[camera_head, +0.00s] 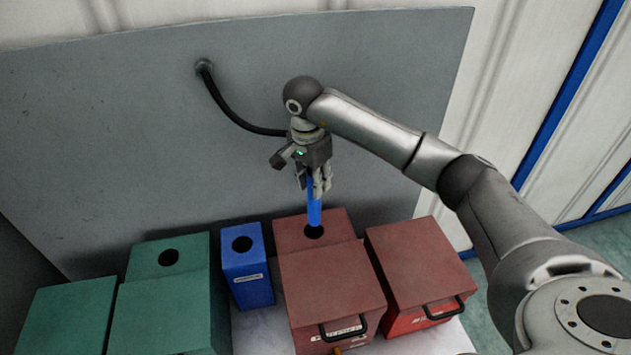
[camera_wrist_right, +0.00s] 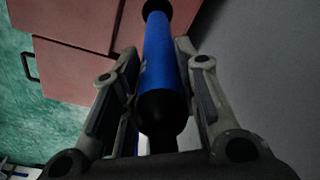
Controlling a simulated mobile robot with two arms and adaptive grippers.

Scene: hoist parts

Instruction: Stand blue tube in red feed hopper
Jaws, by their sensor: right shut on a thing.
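The blue tube (camera_head: 314,205) hangs upright in my right gripper (camera_head: 314,184), which is shut on its upper part. The tube's lower end is at the round dark hole in the rear top of the red feed hopper (camera_head: 330,280). I cannot tell how far it is inside the hole. In the right wrist view the blue tube (camera_wrist_right: 162,60) runs between the two fingers (camera_wrist_right: 160,95), with its black end near the camera and its far end at the hole in the red top (camera_wrist_right: 98,18). My left gripper is not in view.
A second red box (camera_head: 415,260) with a black handle stands right of the hopper. A small blue box (camera_head: 246,270) with a hole and green boxes (camera_head: 165,300) stand to the left. A grey panel (camera_head: 120,150) with a black hose (camera_head: 225,108) rises behind.

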